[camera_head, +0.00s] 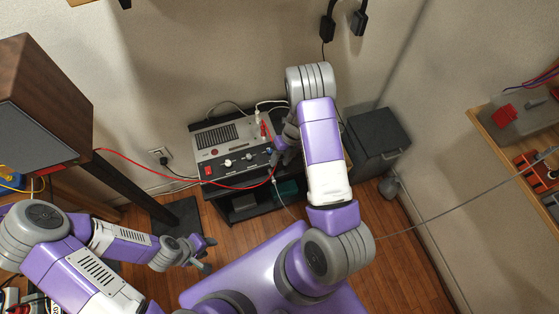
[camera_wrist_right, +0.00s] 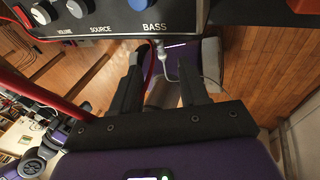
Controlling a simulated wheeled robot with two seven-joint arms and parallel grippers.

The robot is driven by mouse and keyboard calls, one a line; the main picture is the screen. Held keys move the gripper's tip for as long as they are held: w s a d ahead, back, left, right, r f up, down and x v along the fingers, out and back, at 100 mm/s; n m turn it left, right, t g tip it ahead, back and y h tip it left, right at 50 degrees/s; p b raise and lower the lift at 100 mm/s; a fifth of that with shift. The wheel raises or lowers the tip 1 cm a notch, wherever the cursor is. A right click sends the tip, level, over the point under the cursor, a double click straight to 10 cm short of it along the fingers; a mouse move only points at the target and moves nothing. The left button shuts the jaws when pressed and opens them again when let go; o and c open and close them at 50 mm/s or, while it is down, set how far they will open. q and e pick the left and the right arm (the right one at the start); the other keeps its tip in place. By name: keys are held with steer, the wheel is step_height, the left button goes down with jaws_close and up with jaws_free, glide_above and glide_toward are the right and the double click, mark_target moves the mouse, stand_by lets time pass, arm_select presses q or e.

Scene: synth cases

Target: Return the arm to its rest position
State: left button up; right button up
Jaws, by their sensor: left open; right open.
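My right arm reaches forward to the grey and black amplifier (camera_head: 230,143). My right gripper (camera_head: 278,152) is at the right end of its front panel, partly hidden by the arm. In the right wrist view the right gripper (camera_wrist_right: 163,68) has its two dark fingers apart. A white plug with a cable (camera_wrist_right: 163,55) shows in the gap between them, and I cannot tell its depth. The blue BASS knob (camera_wrist_right: 145,4) is beyond the fingertips, apart from them. My left gripper (camera_head: 207,255) is open and empty, low at the left above the wooden floor.
The amplifier stands on a black shelf unit (camera_head: 243,208). A red cable (camera_head: 140,163) runs from it to the left. A speaker (camera_head: 38,105) on a black stand is at left, a dark bin (camera_head: 377,140) at right. A bench with tools (camera_head: 520,130) stands far right.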

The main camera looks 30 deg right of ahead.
steer(key=shift+s, duration=0.1)
stand_by(0.3)
steer(key=s+a+f+n+h, duration=0.3)
steer(key=s+a+n, duration=0.55)
steer(key=n, duration=1.05)
steer(key=s+a+n+y, duration=0.1)
steer(key=a+n, duration=0.3)
steer(key=n, duration=0.4)
steer(key=s+a+r+n+t+y, duration=0.1)
steer(key=s+a+n, duration=0.2)
steer(key=a+n, duration=0.2)
steer(key=n, duration=0.3)
steer(key=shift+s+a+n, duration=0.15)
steer(key=shift+s+n, duration=0.25)
steer(key=shift+r, duration=0.1)
